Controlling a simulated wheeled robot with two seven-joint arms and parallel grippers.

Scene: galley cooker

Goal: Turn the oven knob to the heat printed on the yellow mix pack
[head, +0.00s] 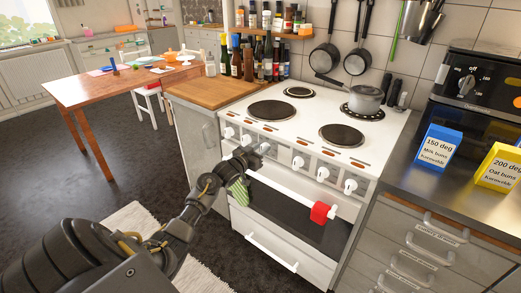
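The yellow mix pack (499,168) stands on the steel counter at the right edge. Its print reads 200 deg, Oat buns. A blue pack (438,148) left of it reads 150 deg, Milk buns. The white cooker (305,122) has a row of white knobs on its front panel, such as this knob (298,162) and this one (350,186). My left gripper (257,152) is at the left-middle of this row and partly covers it. Its fingers are too small to tell whether they are open or hold a knob. My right gripper is out of view.
A green striped towel (239,191) and a red cloth (320,212) hang on the oven rail. A grey pot (364,98) stands on a back hob. A black countertop appliance (480,90) with its own dial stands at the right. The floor at left is clear.

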